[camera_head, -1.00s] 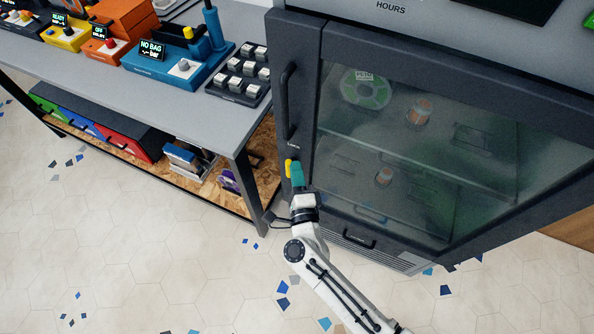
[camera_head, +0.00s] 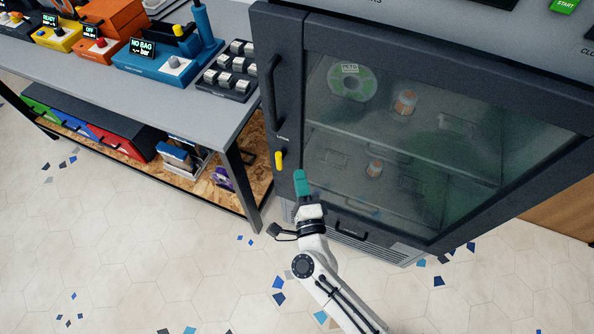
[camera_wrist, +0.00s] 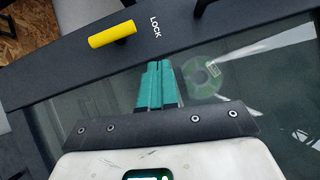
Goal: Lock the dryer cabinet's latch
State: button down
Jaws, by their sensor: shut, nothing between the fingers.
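The dryer cabinet (camera_head: 262,178) is dark grey with a glass door (camera_head: 420,165), which looks closed. The yellow latch handle (camera_head: 278,161) is on the left frame of the front, below the long door handle (camera_head: 270,92). In the head view the latch stands near upright. In the wrist view the yellow latch (camera_wrist: 112,34) lies beside the printed word LOCK (camera_wrist: 155,25). My gripper (camera_head: 299,174), with teal fingers, is shut and empty. It is to the right of and slightly below the latch, apart from it. The teal fingertips (camera_wrist: 157,66) also show in the wrist view, in front of the glass.
A grey bench (camera_head: 100,75) with coloured machines and a black key block (camera_head: 228,72) stands left of the cabinet. Its shelf holds coloured bins. Inside the cabinet are a green-and-white spool (camera_head: 351,84) and orange-and-white containers. Tiled floor in front is open.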

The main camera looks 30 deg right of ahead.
jog(key=v, duration=0.6)
jog(key=shift+s+r+b, duration=0.2)
jog(key=shift+r+b, duration=0.2)
jog(key=shift+r, duration=0.25)
jog(key=shift+a, duration=0.1)
